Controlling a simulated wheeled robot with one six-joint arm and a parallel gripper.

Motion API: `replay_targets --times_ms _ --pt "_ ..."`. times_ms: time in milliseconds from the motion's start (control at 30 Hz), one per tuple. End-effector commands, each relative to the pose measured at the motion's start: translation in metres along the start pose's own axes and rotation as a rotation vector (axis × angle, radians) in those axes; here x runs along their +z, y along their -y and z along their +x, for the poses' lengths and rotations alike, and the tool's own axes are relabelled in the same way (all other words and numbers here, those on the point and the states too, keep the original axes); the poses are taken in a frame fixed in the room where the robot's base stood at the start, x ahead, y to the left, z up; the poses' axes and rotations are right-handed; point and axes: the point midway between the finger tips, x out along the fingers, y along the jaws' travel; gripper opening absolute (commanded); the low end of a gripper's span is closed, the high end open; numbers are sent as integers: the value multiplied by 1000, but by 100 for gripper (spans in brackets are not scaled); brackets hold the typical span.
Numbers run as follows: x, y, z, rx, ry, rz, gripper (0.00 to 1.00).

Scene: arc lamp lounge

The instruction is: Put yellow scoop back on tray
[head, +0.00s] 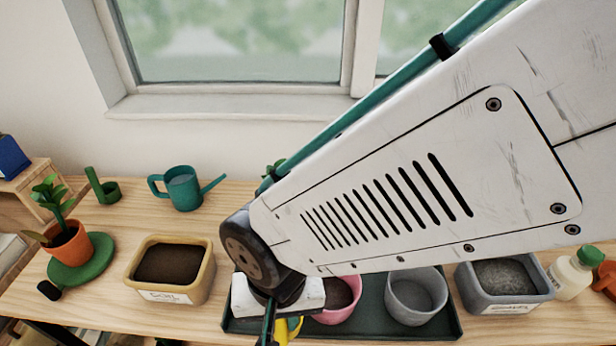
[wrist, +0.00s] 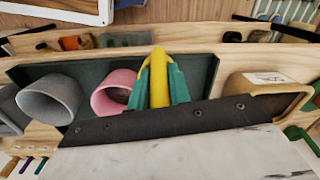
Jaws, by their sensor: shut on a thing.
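The yellow scoop (wrist: 159,78) is between the teal fingers of my gripper (wrist: 160,88) in the wrist view, and the gripper is shut on it. In the head view a small part of the yellow scoop (head: 294,326) shows below my wrist, beside the gripper (head: 272,328). The dark green tray (head: 375,325) lies on the wooden table, and it also shows in the wrist view (wrist: 203,70). The scoop is over the tray's end beside the pink pot (head: 340,303). I cannot tell whether it touches the tray. My arm hides part of the tray.
A grey pot (head: 414,300) stands on the tray beside the pink one. A tan soil bin (head: 150,293) is left of the tray; a grey bin (head: 505,298) and a white bottle (head: 572,275) are right. A teal watering can (head: 184,190) stands behind.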

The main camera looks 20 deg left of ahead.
Motion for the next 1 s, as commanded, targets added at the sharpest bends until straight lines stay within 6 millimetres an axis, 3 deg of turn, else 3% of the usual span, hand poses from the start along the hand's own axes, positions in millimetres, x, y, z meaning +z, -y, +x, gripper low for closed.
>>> replay_targets --times_ms 200,400,600,800,1000 --pt "-56 18 7 1 1 3 0" --pt "-84 28 9 0 -1 1 0" --pt "-97 32 11 0 0 2 0" --pt "-95 30 42 2 3 1 0" --pt "-95 30 46 0 0 0 0"
